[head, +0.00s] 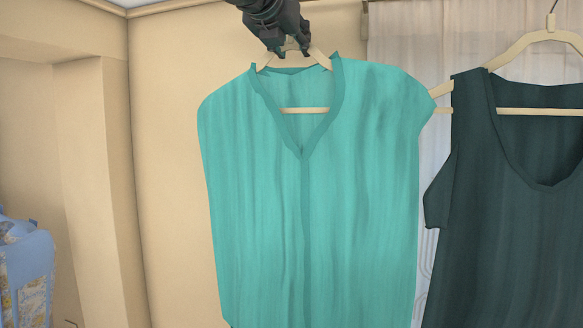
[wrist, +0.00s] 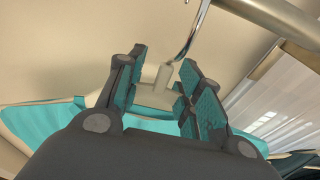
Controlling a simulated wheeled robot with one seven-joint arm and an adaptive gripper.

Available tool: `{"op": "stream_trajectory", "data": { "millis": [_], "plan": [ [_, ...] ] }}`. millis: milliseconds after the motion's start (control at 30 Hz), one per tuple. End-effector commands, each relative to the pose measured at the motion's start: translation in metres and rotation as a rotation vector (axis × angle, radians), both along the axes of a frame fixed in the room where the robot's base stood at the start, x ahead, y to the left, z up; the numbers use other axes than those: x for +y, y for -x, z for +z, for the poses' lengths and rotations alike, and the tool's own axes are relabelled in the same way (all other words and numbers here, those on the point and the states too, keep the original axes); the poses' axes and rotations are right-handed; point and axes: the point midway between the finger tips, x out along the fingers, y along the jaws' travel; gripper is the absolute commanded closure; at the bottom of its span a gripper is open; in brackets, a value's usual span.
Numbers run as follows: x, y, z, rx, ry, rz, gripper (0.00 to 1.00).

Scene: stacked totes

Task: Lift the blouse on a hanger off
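The turquoise sleeveless blouse (head: 250,190) hangs upright on a cream hanger (head: 303,110) in the middle of the head view. In the wrist view the blouse (wrist: 45,122) shows behind my gripper. My gripper (head: 293,52) is at the top of the hanger, above the blouse's neckline. In the wrist view, my gripper (wrist: 163,84) is open, with one finger on each side of the hanger's neck (wrist: 163,77) and gaps visible beside it. The metal hook (wrist: 190,38) rises from the neck toward a rail; its top is out of view.
The metal rail (wrist: 275,18) crosses the wrist view's upper right. A dark green top (head: 510,225) hangs close on the right on another hanger (head: 530,42). A sheer curtain (head: 405,45) is behind. A blue patterned bag (head: 25,265) is at lower left.

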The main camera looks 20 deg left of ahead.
Motion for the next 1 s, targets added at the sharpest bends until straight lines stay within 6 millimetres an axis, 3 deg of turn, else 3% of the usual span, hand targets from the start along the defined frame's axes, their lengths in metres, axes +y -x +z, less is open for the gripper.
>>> {"op": "stream_trajectory", "data": {
  "millis": [300, 500, 1000],
  "plan": [
    [0.0, -0.0059, -0.0008, -0.001, 0.0, 0.001, 0.64],
    [0.0003, -0.0059, -0.0009, -0.001, 0.0, 0.001, 0.99],
    [0.0006, -0.005, -0.0002, -0.002, 0.0, 0.001, 1.0]
  ]
}}
